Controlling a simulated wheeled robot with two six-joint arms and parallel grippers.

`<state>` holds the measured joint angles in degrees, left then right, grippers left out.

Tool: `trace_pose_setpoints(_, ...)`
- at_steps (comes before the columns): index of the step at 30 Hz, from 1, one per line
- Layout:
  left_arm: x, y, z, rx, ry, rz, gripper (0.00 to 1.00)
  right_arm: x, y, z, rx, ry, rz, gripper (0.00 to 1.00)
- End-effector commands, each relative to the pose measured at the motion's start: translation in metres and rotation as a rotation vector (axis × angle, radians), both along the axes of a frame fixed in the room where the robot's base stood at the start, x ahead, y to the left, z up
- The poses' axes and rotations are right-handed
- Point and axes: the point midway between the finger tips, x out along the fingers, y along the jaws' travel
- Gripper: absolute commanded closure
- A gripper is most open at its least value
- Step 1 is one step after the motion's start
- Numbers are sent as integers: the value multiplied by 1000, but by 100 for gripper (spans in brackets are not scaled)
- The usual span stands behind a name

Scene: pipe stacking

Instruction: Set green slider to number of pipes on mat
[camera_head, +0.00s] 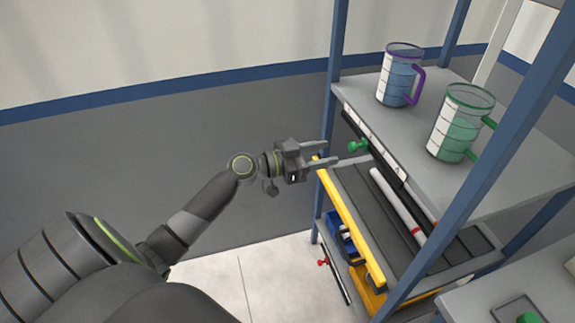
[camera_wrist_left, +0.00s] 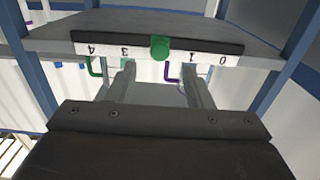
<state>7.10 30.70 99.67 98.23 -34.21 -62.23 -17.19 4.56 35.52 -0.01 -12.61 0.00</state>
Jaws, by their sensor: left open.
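A green slider knob (camera_head: 357,146) sits on the number strip (camera_head: 375,145) along the upper shelf's front edge. In the left wrist view the green knob (camera_wrist_left: 160,48) is at the place between 3 and 1 on the upside-down strip (camera_wrist_left: 110,51). My left gripper (camera_head: 322,154) is open, its fingers pointing at the knob and just short of it. On the shelf below, a white pipe (camera_head: 390,195) with a red band lies on the dark grooved mat (camera_head: 365,205). The mat's far part is hidden under the upper shelf. My right gripper is not in view.
Two measuring jugs, one purple-handled (camera_head: 400,78) and one green (camera_head: 458,125), stand on the upper shelf. A blue post (camera_head: 332,80) rises near my left gripper. A yellow bar (camera_head: 350,228) edges the middle shelf. A red knob (camera_head: 323,262) shows lower down.

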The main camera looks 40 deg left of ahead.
Motion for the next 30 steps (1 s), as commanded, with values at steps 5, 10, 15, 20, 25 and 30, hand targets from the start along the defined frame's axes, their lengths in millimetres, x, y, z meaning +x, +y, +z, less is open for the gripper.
trace_pose_setpoints(5, -27, 21, -5, 7, 1, 0, 54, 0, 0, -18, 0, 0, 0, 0)
trace_pose_setpoints(10, -48, 37, -4, 6, 1, -1, 54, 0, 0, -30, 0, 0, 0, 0)
trace_pose_setpoints(15, -63, 49, -3, 4, 0, -1, 54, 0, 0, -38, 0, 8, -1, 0)
trace_pose_setpoints(20, -71, 55, -1, 2, 0, -1, 54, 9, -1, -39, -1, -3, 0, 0)
trace_pose_setpoints(25, -74, 57, 0, 1, 1, 0, 54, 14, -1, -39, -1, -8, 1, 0)
trace_pose_setpoints(30, -74, 57, 0, -1, 1, 0, 54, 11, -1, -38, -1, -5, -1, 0)
